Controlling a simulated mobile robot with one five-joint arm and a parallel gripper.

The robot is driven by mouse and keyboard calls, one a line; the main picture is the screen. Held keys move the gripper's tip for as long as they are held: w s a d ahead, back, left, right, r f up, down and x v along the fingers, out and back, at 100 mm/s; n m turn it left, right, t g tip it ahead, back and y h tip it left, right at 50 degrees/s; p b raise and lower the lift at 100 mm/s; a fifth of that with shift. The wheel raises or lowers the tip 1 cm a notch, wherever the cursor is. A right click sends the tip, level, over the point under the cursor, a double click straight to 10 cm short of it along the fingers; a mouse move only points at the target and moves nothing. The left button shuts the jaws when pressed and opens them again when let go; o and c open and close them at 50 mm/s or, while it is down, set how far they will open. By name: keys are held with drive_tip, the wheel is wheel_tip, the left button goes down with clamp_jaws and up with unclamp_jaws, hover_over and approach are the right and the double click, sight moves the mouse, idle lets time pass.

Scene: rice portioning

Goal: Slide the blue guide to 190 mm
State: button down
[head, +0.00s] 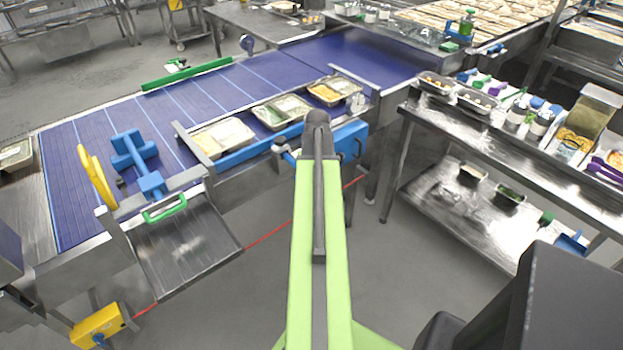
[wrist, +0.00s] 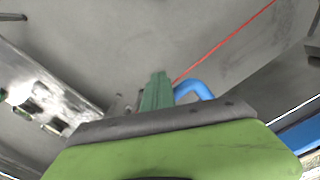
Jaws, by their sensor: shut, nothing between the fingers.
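A long blue rail (head: 245,150), which looks like the blue guide, runs along the near edge of the conveyor beside the food trays. A blue block (head: 350,138) with a looped handle stands at its right end, partly behind my arm. The wrist view shows a curved blue handle (wrist: 195,88) and a blue bar (wrist: 302,133) at the right edge. My gripper (wrist: 157,90) shows there as green fingers, shut and empty, just left of the curved handle; I cannot tell if they touch. In the head view my arm hides the gripper. No millimetre scale is readable.
Food trays (head: 282,110) sit on the purple conveyor (head: 190,100). A blue T-shaped piece (head: 133,155), a yellow handle (head: 95,178) and a metal chute (head: 185,245) with a green handle are at left. A steel table (head: 440,112) with containers stands at right. Grey floor is open between.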

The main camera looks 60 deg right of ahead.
drive_tip(key=shift+w+d, duration=0.3)
drive_tip(key=shift+w, duration=0.6)
drive_tip(key=shift+w+d, duration=0.3)
drive_tip(key=shift+w, duration=0.55)
idle(1.2)
drive_tip(key=shift+s, duration=0.15)
drive_tip(key=s, duration=0.1)
drive_tip(key=s+a, duration=0.1)
drive_tip(key=s, duration=0.1)
idle(0.5)
wheel_tip(320, 180, up, 9)
drive_tip(key=p, duration=0.9)
drive_tip(key=shift+s+a, duration=0.1)
drive_tip(key=shift+s, duration=0.05)
idle(0.3)
